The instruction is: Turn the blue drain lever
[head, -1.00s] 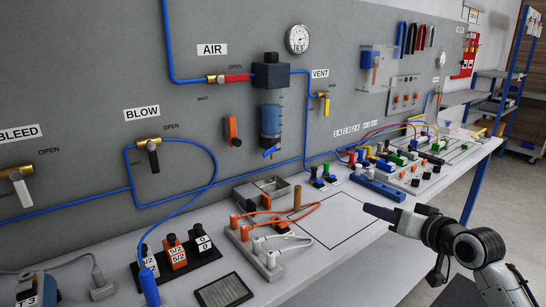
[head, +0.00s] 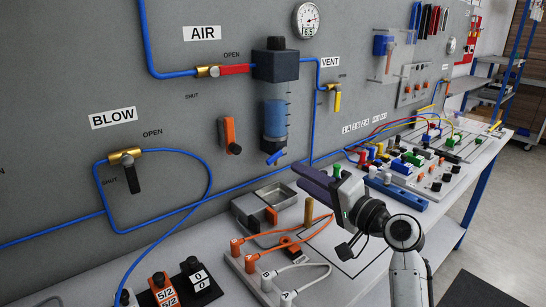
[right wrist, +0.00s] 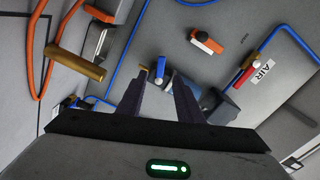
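The blue drain lever (head: 276,157) sits slanted at the bottom of the clear bowl with blue fluid (head: 275,118), on the grey panel. In the right wrist view a small blue and pale piece (right wrist: 162,70), which looks like this lever, shows beyond and between the fingertips. My right gripper (head: 296,170) points at the panel, just right of and below the lever in the head view. In the right wrist view its two dark fingers (right wrist: 160,82) are apart with nothing held. Contact with the lever is not visible. My left gripper is out of view.
An orange lever (head: 229,135) is left of the bowl. The red AIR lever (head: 235,69) and yellow VENT lever (head: 337,101) are above. Below are a metal box (head: 275,193), a brass post (head: 308,212) and orange leads (head: 290,240). Blue tubing runs along the panel.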

